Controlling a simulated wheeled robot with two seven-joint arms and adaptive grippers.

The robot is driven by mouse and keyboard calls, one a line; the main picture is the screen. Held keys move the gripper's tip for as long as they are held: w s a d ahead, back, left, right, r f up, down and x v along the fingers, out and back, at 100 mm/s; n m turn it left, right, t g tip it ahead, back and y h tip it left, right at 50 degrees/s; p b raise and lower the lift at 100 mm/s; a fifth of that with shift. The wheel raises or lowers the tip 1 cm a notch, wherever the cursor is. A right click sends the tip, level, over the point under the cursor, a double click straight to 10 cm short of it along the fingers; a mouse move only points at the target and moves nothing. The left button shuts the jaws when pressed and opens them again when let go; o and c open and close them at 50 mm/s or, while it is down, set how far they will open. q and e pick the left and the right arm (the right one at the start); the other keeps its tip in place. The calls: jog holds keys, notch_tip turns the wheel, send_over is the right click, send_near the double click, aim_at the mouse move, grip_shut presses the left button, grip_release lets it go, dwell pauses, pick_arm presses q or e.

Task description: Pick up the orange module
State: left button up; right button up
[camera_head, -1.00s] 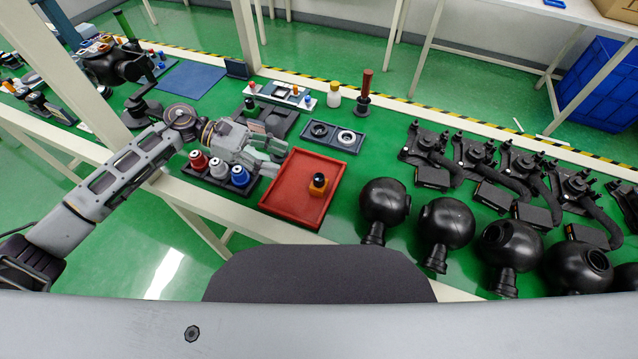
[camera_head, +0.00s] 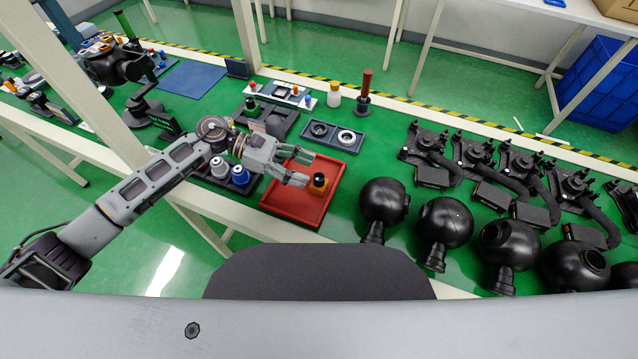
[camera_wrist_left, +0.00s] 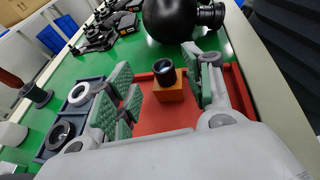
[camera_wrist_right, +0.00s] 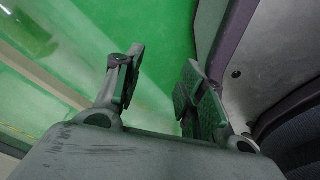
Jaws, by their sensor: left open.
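The orange module (camera_head: 318,186) is a small orange block with a black cylinder on top. It stands upright in the red tray (camera_head: 290,208), towards the tray's right side. My left gripper (camera_head: 308,169) is open over the tray, with its fingers pointing at the module from the left. In the left wrist view the orange module (camera_wrist_left: 168,86) shows between the spread green-padded fingers, a little beyond them, and nothing is held. My right gripper (camera_wrist_right: 158,88) shows only in the right wrist view; its fingers are apart and empty above green floor.
Blue and white spools (camera_head: 239,175) stand in a dark holder left of the tray. A dark plate with two rings (camera_head: 333,135) lies behind the tray. Black round housings (camera_head: 384,203) stand close to its right. Several black brackets (camera_head: 430,152) lie farther right.

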aim_at(317, 175)
pick_arm(q)
jog(key=shift+d, duration=0.1)
jog(key=shift+s+d+f, duration=0.1)
jog(key=shift+d, duration=0.15)
jog(key=p+x, duration=0.1)
jog(key=x, duration=0.3)
jog(key=shift+s, duration=0.1)
jog(key=shift+d+f, duration=0.1)
jog(key=shift+f, duration=0.05)
pick_arm(e)
jog(key=shift+s+d, duration=0.45)
jog(key=shift+s, duration=0.15)
jog(key=shift+w, duration=0.15)
